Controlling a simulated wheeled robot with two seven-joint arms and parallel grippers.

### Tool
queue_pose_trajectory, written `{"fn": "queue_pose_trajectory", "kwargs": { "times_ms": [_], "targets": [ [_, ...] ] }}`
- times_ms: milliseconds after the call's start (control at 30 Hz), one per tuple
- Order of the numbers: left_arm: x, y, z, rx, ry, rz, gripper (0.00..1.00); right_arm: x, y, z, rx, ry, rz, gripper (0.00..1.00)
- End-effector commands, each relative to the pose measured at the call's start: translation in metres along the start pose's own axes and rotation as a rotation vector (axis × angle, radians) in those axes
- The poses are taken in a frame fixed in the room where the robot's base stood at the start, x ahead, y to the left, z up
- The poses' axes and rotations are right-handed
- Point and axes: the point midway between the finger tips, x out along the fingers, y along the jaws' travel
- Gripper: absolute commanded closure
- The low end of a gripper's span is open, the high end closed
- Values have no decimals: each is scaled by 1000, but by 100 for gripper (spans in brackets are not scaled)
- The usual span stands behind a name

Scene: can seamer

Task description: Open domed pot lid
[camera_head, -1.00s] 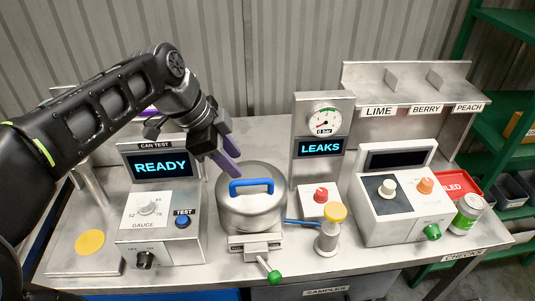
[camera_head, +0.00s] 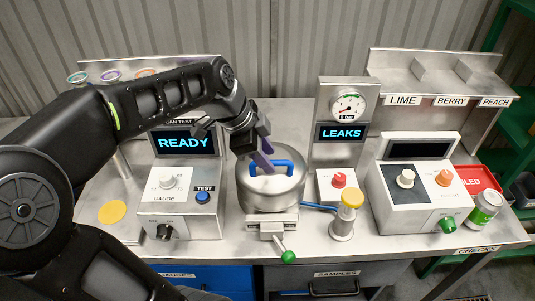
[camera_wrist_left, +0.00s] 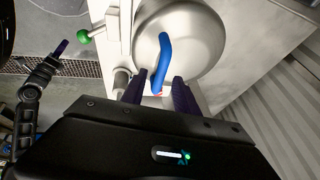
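The domed pot lid (camera_head: 258,195) is silver with a blue handle (camera_head: 284,165) and sits on the round pot in the middle of the bench. The lid also shows in the left wrist view (camera_wrist_left: 200,45), with the handle (camera_wrist_left: 163,50) running toward my fingers. My left gripper (camera_head: 265,163) is at the handle's left part, fingers pointing down. In the left wrist view its two purple fingers (camera_wrist_left: 158,92) are apart, with the handle's near end between them; contact cannot be told. My right gripper (camera_wrist_left: 58,50) seems to show at the left of that view, its opening unclear.
A green-knobbed lever (camera_head: 288,257) sticks out in front of the pot. A yellow-topped post (camera_head: 343,220) and the LEAKS gauge panel (camera_head: 345,120) stand to the right. The READY can tester (camera_head: 180,190) stands to the left.

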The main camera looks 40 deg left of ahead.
Motion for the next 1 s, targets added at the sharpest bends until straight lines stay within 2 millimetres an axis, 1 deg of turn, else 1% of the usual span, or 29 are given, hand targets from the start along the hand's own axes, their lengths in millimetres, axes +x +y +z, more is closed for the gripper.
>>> {"fn": "queue_pose_trajectory", "kwargs": {
  "times_ms": [133,367,800,1000],
  "targets": [
    [7,0,0,0,0,-1,64,-1,0,0,0,0,1,100],
    [8,0,0,0,0,-1,64,-1,0,0,0,0,1,100],
    [8,0,0,0,0,-1,100,-1,0,0,0,0,0,100],
    [8,0,0,0,0,-1,100,-1,0,0,0,0,0,100]
  ]
}}
